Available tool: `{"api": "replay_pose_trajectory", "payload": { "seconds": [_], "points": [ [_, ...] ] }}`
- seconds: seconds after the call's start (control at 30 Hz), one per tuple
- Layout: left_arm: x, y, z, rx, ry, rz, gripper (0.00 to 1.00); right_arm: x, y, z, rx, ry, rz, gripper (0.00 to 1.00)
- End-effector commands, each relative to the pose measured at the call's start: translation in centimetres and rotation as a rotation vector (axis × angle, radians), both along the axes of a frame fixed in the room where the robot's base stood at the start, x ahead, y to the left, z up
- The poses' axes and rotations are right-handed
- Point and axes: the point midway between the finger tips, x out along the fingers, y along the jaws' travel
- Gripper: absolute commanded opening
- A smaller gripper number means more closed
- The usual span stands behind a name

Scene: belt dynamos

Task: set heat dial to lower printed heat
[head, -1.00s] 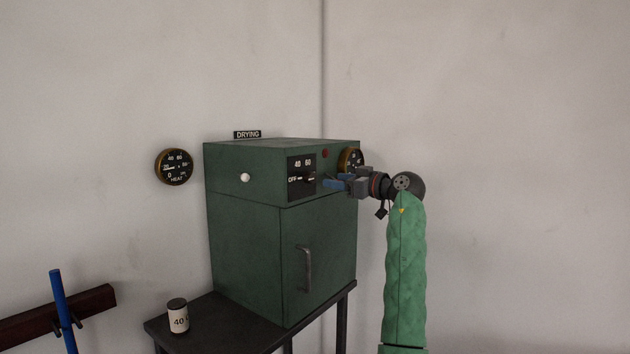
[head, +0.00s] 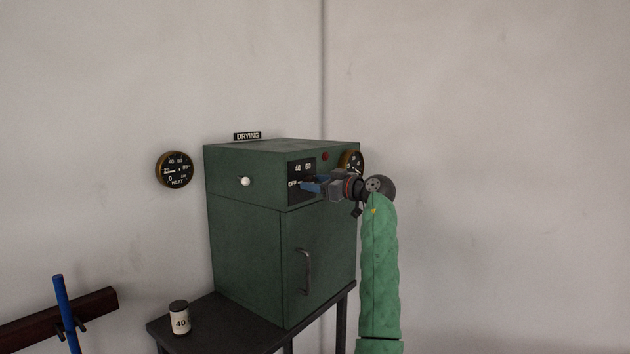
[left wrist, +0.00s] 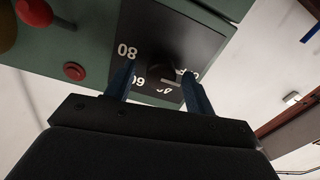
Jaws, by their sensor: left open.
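The heat dial is a black panel (head: 309,166) on the upper front of the green oven (head: 255,250), printed OFF, 40 and 60 in the head view. In the left wrist view its dark round knob (left wrist: 161,68) sits among upside-down numbers, with a light mark near the word OFF. My left gripper (head: 308,184) is at the panel and covers the knob in the head view. Its blue fingers (left wrist: 160,72) are open, one on each side of the knob; contact cannot be told. A white jar (head: 180,322) with a dark lid shows 40.
The jar stands on the dark table (head: 225,338) beside the oven. A round HEAT gauge (head: 174,169) is on the wall; another gauge (head: 351,161) is behind my arm. The oven has a white knob (head: 245,182), a red button (head: 325,156) and a door handle (head: 306,270).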

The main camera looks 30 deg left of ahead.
Motion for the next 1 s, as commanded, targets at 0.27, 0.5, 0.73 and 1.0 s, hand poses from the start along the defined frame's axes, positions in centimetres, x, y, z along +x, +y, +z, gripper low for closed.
{"api": "replay_pose_trajectory", "payload": {
  "seconds": [0.27,0.5,0.73,1.0],
  "points": [
    [0.04,0.58,-0.03,0.000,0.000,-0.001,0.54,-0.21,-0.14,-1.02,-0.002,0.000,0.000,0.00],
    [0.04,0.58,-0.05,0.000,0.001,0.000,0.42,-0.21,-0.12,-1.02,-0.001,0.000,0.000,0.00],
    [0.04,0.58,-0.03,0.000,0.001,0.000,0.09,-0.13,-0.02,-0.99,0.000,-0.001,-0.001,0.00],
    [0.03,0.58,-0.08,0.003,0.035,0.000,0.09,-0.16,-0.04,-0.90,-0.001,0.007,0.000,0.00]
  ]
}}
